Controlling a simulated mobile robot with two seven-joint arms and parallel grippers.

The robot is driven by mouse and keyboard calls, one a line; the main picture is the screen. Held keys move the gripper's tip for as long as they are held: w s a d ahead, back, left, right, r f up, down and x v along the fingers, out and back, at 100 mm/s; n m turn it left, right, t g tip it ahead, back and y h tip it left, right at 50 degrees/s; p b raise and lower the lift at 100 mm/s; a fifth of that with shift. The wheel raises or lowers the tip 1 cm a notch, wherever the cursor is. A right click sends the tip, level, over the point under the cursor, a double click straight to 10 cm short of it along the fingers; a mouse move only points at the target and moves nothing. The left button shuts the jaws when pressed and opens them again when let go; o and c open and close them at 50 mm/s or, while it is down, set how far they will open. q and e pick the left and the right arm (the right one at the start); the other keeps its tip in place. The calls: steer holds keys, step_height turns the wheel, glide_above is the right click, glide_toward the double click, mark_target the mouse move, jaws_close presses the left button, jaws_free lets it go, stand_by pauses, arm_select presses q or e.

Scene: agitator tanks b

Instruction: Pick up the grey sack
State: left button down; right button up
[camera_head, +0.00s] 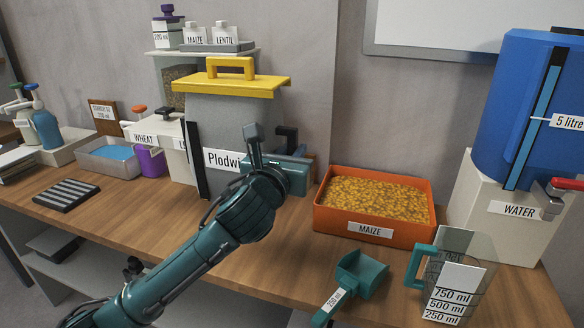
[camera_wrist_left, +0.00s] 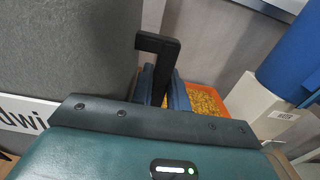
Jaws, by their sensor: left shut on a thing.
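The only large grey object is a boxy, upright grey body (camera_head: 241,122) with a label reading "Plodwi…", partly hidden. It looks more like a stiff bin than a soft sack, and stands at the back of the wooden bench under a yellow lid (camera_head: 230,87) with a yellow handle. A black bracket-like handle (camera_head: 290,134) sticks out at its right side; it also shows in the left wrist view (camera_wrist_left: 158,44). My left gripper (camera_head: 301,164) is at this side, its blue fingers (camera_wrist_left: 161,88) shut around the handle. My right gripper is out of view.
Right of my left gripper stands an orange tray of maize (camera_head: 372,231). A teal scoop (camera_head: 360,273) and a clear measuring jug (camera_head: 452,270) are near the front edge. A blue water tank (camera_head: 515,105) stands far right.

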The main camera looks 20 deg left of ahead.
mark_target(292, 129)
arm_select(q)
step_height(292, 129, up, 7)
steer(key=shift+r+p, duration=0.2)
steer(key=shift+p, duration=0.45)
steer(key=shift+r+p, duration=0.3)
steer(key=shift+r, duration=1.5)
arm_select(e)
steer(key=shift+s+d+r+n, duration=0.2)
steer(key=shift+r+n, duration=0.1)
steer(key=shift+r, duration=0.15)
arm_select(q)
steer(key=shift+r, duration=0.1)
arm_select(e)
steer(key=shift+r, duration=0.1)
